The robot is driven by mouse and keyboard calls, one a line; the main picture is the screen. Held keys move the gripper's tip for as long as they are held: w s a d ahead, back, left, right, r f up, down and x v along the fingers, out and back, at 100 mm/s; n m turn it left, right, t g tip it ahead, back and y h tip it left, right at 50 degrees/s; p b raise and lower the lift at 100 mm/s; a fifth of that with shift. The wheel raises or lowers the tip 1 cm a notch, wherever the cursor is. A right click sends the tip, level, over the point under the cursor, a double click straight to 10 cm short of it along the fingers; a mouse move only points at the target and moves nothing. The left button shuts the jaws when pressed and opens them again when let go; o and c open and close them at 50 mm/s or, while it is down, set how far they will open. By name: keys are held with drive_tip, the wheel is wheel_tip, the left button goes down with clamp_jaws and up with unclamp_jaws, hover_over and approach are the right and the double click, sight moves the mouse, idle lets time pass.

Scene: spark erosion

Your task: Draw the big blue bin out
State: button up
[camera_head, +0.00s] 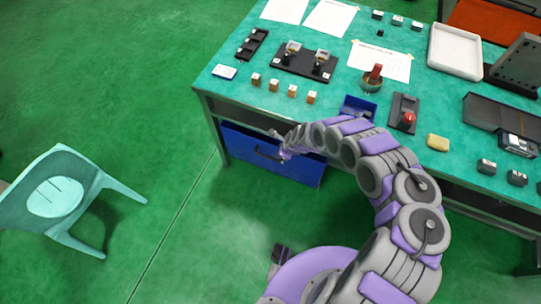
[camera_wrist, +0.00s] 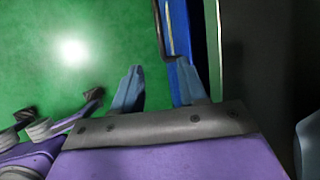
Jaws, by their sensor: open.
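The big blue bin (camera_head: 300,173) sits under the green-topped table, with its blue front facing the open floor and a dark handle (camera_head: 267,154) on that front. My gripper (camera_head: 280,141) is in front of the bin, close to the handle, and partly covers its upper front. In the wrist view my gripper (camera_wrist: 158,72) is open, with its two fingers apart. The bin's blue edge (camera_wrist: 182,45) runs up past the right finger. The dark handle (camera_wrist: 161,35) comes down to just ahead of the gap between the fingertips. I cannot tell whether a finger touches it.
The table (camera_head: 225,92) carries orange blocks, papers, a small blue bin (camera_head: 358,108), a yellow sponge (camera_head: 437,142) and a white tray (camera_head: 455,52). A pale green chair (camera_head: 60,195) stands at left. The floor between chair and bin is clear.

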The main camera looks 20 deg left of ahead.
sight(269, 157)
drive_tip(key=b+x, duration=0.6)
drive_tip(key=x, duration=1)
drive_tip(key=shift+b, duration=0.4)
drive_tip(key=shift+f, duration=0.35)
drive_tip(key=shift+c, duration=0.4)
clamp_jaws()
